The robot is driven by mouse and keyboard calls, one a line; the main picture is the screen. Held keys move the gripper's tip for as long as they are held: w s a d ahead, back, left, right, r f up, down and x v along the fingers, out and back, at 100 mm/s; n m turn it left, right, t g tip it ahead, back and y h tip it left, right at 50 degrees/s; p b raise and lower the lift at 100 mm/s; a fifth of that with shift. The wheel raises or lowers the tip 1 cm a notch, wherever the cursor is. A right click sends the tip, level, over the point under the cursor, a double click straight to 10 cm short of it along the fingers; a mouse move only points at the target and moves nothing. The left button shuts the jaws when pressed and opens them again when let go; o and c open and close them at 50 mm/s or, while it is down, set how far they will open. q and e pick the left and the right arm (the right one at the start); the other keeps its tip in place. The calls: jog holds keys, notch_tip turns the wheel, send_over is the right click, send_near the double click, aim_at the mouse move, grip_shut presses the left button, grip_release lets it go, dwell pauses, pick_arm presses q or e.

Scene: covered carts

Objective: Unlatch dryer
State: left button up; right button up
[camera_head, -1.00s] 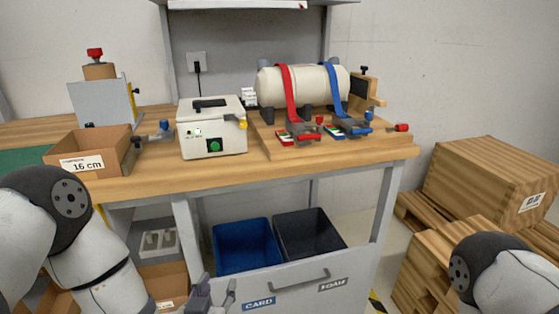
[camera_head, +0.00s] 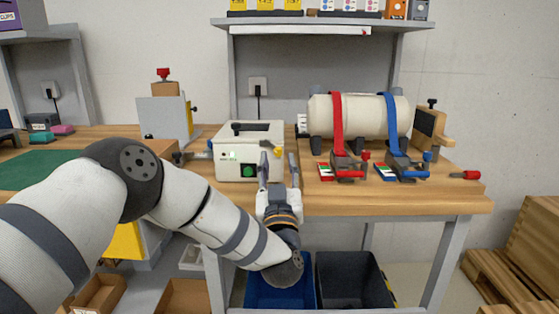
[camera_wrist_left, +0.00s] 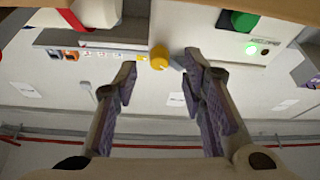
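The dryer is a white box (camera_head: 228,171) on the bench with a dark strip on top; its lid looks closed. A green button (camera_head: 249,170) and a lit green light are on its front. Its yellow latch knob (camera_head: 277,151) is at the right front corner. My left gripper (camera_head: 278,164) is open and upright just in front of that corner. In the left wrist view, the yellow knob (camera_wrist_left: 159,57) appears between the two open fingertips (camera_wrist_left: 160,68); contact cannot be told. The green button (camera_wrist_left: 243,20) shows at upper right there. My right gripper is out of view.
A white cylinder (camera_head: 360,116) with red and blue straps and clamps stands right of the dryer. A grey panel block (camera_head: 166,117) stands to its left. Blue (camera_head: 280,296) and black (camera_head: 348,280) bins sit under the bench. A shelf (camera_head: 320,22) hangs above.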

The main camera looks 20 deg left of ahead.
aim_at(273, 148)
pick_arm(q)
jog(key=shift+x, duration=1.2)
grip_shut()
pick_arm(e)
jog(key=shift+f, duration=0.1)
